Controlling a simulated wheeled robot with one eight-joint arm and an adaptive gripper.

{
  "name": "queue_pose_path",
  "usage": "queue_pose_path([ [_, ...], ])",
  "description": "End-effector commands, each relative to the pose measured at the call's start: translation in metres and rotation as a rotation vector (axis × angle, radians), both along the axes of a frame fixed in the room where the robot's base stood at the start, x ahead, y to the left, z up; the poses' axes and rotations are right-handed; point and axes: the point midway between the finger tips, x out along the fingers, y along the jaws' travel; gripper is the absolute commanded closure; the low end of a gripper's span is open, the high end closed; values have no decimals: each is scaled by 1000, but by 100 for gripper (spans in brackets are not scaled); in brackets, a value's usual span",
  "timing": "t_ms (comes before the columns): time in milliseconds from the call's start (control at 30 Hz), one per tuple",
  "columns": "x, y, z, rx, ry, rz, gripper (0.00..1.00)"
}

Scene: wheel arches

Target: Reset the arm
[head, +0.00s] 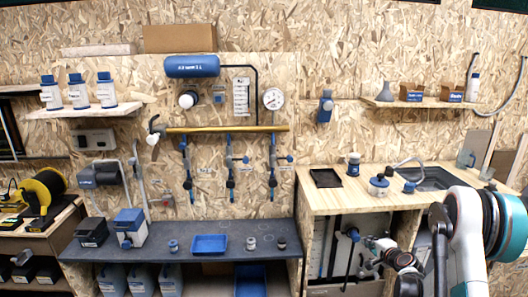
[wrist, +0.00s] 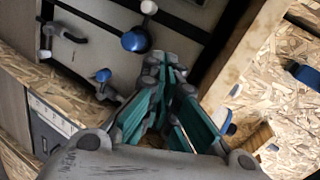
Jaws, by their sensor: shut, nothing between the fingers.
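My arm (head: 470,232), white, teal and dark, reaches in from the right edge of the head view, in front of the right-hand workbench. My gripper (head: 372,257) is low, before the open underside of that bench. Behind the fingers, the wrist view shows a panel with a blue round knob (wrist: 135,40) and another small blue-capped fitting (wrist: 103,76). The fingertips look close to this panel, but I cannot tell the gap.
The wooden workbench (head: 326,200) holds a black tray (head: 326,178), small containers and a sink (head: 436,178). A dark counter (head: 190,264) with a blue tray (head: 209,244) stands left of it. Valves hang on the chipboard wall under a brass pipe (head: 228,129).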

Motion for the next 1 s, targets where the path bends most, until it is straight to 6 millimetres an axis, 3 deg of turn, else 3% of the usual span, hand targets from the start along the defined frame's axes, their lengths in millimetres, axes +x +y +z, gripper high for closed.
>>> queue_pose_path([
  [33, 0, 12, 21, -31, 14, 25, 100],
  [100, -2, 26, 46, -75, 33, 56, 100],
  [267, -14, 59, 98, -179, 75, 127, 100],
  [467, -42, 100, 158, -309, 122, 215, 100],
  [700, -92, 145, 217, -464, 176, 321, 100],
  [1000, -175, 192, 271, -661, 239, 452, 100],
])
